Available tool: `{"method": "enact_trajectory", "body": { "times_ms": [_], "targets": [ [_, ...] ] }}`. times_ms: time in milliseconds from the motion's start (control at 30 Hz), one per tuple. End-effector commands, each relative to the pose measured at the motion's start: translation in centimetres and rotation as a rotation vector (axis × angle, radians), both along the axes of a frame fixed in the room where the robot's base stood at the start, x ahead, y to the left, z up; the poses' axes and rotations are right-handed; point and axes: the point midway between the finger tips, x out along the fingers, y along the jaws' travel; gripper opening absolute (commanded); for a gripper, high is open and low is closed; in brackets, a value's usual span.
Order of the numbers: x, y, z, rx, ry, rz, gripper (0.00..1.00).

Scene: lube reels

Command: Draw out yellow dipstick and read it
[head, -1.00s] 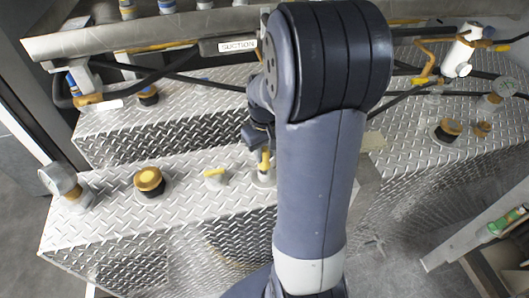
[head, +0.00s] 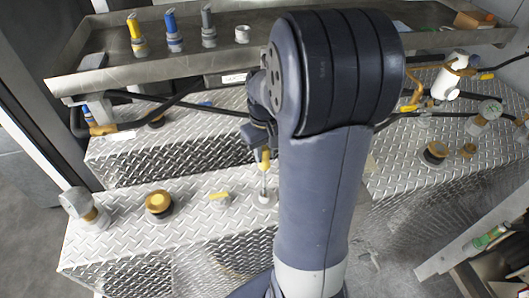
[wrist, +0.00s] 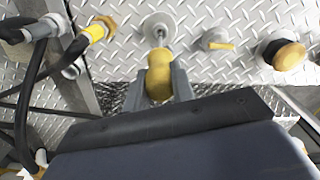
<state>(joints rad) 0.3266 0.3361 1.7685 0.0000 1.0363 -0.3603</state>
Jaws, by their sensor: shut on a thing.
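The yellow dipstick handle (head: 265,158) is between the fingers of my gripper (wrist: 158,88) in the wrist view, and the handle shows there too (wrist: 159,74). My gripper is shut on it. Below the handle a thin metal rod (head: 264,182) runs down into a round light collar (head: 264,200) on the diamond-plate tank top. The handle stands clear above the collar, with the rod's lower end hidden inside. The collar also shows in the wrist view (wrist: 158,24). I cannot make out any marks or oil on the rod.
Left of the collar are a yellow-tabbed fitting (head: 220,200), a gold cap (head: 158,204) and a gauge (head: 80,204). Black hoses (head: 180,102) cross behind. A metal tray (head: 185,62) with yellow, blue and grey nozzles spans the back. My arm hides the tank's middle.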

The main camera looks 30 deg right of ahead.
Motion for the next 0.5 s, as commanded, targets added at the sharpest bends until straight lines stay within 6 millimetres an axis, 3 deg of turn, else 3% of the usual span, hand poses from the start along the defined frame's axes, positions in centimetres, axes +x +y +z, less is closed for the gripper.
{"method": "enact_trajectory", "body": {
  "times_ms": [33, 500],
  "targets": [
    [0.0, 0.0, 1.1, -0.001, -0.001, 0.000, 0.01],
    [0.0, 0.0, 6.3, -0.001, -0.004, 0.000, 0.01]
  ]
}}
